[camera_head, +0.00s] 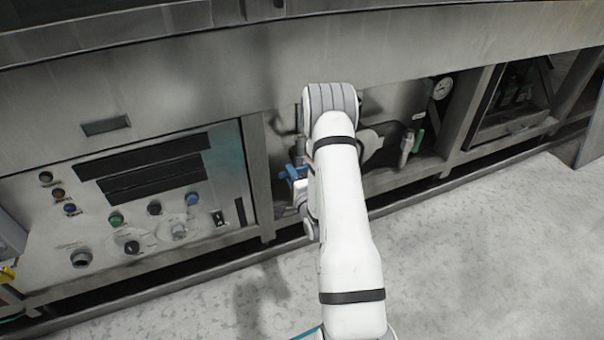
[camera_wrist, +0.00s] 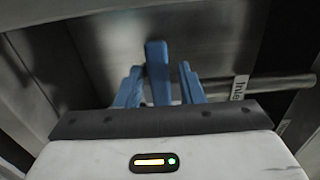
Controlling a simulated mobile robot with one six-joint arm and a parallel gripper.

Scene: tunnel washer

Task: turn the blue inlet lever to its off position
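The blue inlet lever (camera_wrist: 157,55) stands upright in the middle of the wrist view, in front of a grey metal panel. My gripper (camera_wrist: 161,68) has two blue fingers, one on each side of the lever. A gap shows between the lever and each finger, so the gripper looks open around it. Whether a finger touches the lever lower down is hidden. In the head view a small patch of blue shows just left of my white arm, inside the machine's open bay; I cannot tell whether it is lever or finger. My arm hides much of that bay.
A horizontal pipe (camera_wrist: 270,84) with a white label (camera_wrist: 240,88), partly readable as "Inle", runs right of the lever. A control panel (camera_head: 150,205) with buttons and knobs is left of the bay. A pressure gauge (camera_head: 442,88) and a green-handled part (camera_head: 418,140) are to the right. The floor is clear.

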